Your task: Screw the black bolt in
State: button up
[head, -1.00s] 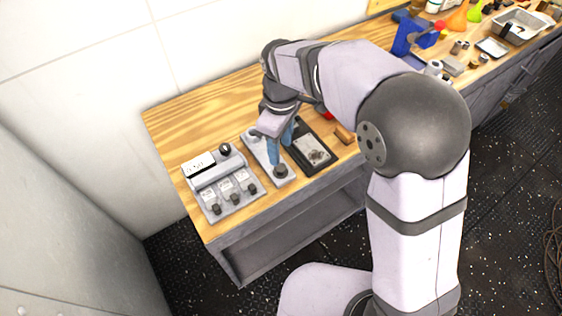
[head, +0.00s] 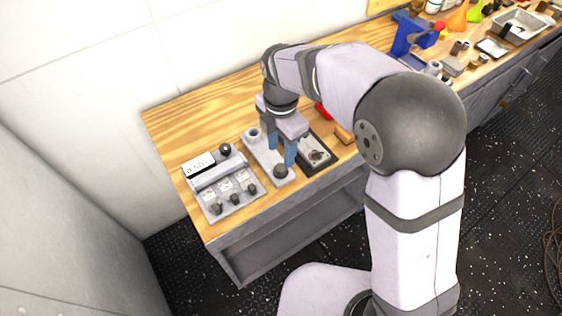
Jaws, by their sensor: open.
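The black bolt (head: 280,171) stands at the front end of a narrow light grey plate (head: 262,152) near the bench's front edge. How deep it sits cannot be told. A grey ring-shaped part (head: 254,134) is at the plate's back end. My gripper (head: 281,158) points down over the plate, just behind the bolt in the picture. Its two blue fingers are apart, with nothing seen between them. Whether the fingers touch the bolt cannot be told. My gripper covers part of the plate's middle.
A grey control box (head: 222,186) with a display and several knobs stands left of the plate. A black-rimmed tray (head: 324,166) lies close on its right, holding small parts. A wooden block (head: 344,134) and a red item (head: 323,112) are beyond. Bare wood (head: 195,115) lies behind.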

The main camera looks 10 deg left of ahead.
aim_at(281, 167)
jog(key=shift+f+p, duration=0.65)
jog(key=shift+f, duration=2.65)
jog(key=c, duration=1)
